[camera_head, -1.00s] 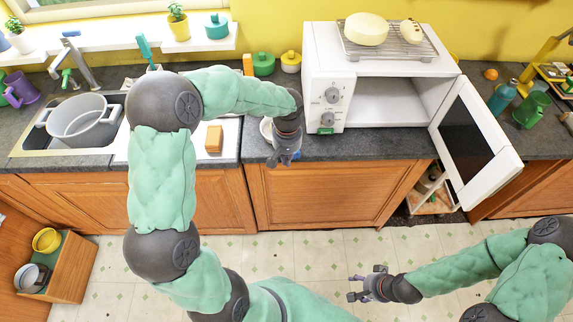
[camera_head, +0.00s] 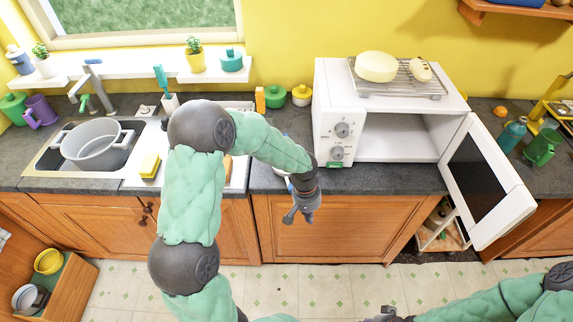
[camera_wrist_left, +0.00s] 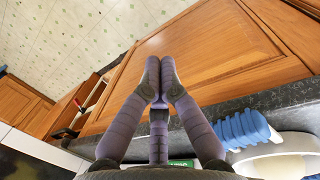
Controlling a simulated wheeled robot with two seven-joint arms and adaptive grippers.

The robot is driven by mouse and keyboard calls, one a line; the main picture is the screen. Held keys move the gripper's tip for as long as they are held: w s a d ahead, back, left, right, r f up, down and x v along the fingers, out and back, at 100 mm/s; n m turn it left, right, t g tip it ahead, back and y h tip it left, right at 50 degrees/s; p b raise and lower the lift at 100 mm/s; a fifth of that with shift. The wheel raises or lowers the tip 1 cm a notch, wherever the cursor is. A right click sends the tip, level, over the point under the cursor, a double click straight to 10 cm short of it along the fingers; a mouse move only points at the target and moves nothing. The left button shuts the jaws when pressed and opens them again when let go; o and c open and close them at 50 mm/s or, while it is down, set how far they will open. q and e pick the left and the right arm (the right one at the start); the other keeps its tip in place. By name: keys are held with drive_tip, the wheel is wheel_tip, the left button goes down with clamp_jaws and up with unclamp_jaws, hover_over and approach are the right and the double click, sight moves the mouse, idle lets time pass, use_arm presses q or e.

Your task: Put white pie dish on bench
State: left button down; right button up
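A white round rim, probably the pie dish, shows in the left wrist view (camera_wrist_left: 285,155) on the counter at the lower right. In the head view only a small pale part of it (camera_head: 279,171) shows behind my left forearm. My left gripper (camera_head: 303,210) hangs in front of the counter's front edge, apart from the dish. In the left wrist view its fingertips (camera_wrist_left: 159,78) are together with nothing seen between them. My right gripper (camera_head: 384,316) is mostly cut off at the bottom edge. The grey counter (camera_head: 390,180), probably the bench, runs along the wall.
A blue ridged thing (camera_wrist_left: 243,128) lies at the white rim. A microwave (camera_head: 340,105) with its door (camera_head: 490,180) open stands right of my left gripper, a rack (camera_head: 400,85) on top. A sink with a grey pot (camera_head: 95,145) is at left. The counter strip before the microwave is clear.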

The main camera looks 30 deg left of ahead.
use_arm(q)
drive_tip(key=s+d+f+m+h+b, duration=0.1)
drive_tip(key=s+d+f, duration=0.4)
drive_tip(key=s+f, duration=0.3)
drive_tip(key=s+d+f+m+h+b, duration=0.1)
drive_tip(key=s+d+f, duration=0.5)
drive_tip(key=f, duration=0.6)
drive_tip(key=shift+s+d+t, duration=0.15)
drive_tip(key=shift+s+t, duration=0.15)
drive_tip(key=shift+s, duration=0.6)
drive_tip(key=shift+f, duration=0.1)
